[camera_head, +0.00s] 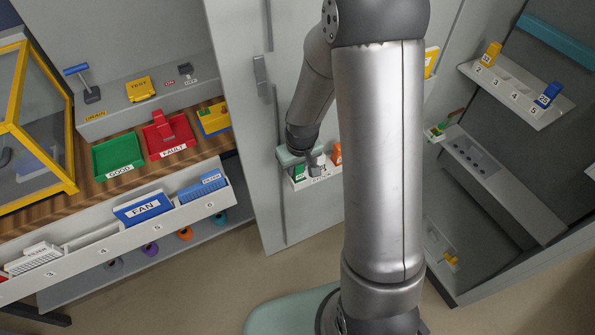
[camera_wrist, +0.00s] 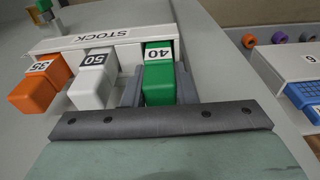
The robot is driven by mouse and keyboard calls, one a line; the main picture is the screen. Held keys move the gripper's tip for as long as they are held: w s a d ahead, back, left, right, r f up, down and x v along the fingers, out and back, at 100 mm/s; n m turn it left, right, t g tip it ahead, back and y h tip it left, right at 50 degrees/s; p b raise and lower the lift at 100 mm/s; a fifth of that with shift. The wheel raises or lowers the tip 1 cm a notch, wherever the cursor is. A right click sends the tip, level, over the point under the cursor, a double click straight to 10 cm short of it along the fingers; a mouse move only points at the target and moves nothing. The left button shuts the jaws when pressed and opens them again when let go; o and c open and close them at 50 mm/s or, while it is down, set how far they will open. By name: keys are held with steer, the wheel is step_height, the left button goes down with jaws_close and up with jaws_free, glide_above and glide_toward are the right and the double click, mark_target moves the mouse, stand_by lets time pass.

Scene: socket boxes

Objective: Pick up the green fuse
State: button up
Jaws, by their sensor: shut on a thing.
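The green fuse (camera_wrist: 159,80), labelled 40, stands at the end of the white STOCK rack (camera_wrist: 105,40) in the wrist view. My gripper (camera_wrist: 158,88) has one finger on each side of it and is shut on it. The fuse still appears to be at its place in the rack; its seated end is hidden. In the head view the green fuse (camera_head: 298,173) shows just below my gripper (camera_head: 297,160), at the rack on the grey cabinet door.
A white fuse (camera_wrist: 95,78) labelled 50 stands close beside my gripper finger, with an orange fuse (camera_wrist: 42,85) labelled 35 beyond it. A numbered rack (camera_head: 515,92) at right holds yellow and blue fuses. A bench with green and red trays (camera_head: 118,155) stands at left.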

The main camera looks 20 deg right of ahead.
steer(key=shift+r, duration=0.55)
step_height(320, 180, up, 2)
steer(key=shift+r, duration=0.15)
steer(key=s+a+r, duration=0.3)
steer(key=s+r, duration=0.6)
steer(key=s, duration=0.4)
steer(key=shift+s+a+r, duration=0.15)
steer(key=shift+s+r, duration=0.2)
steer(key=shift+w, duration=0.1)
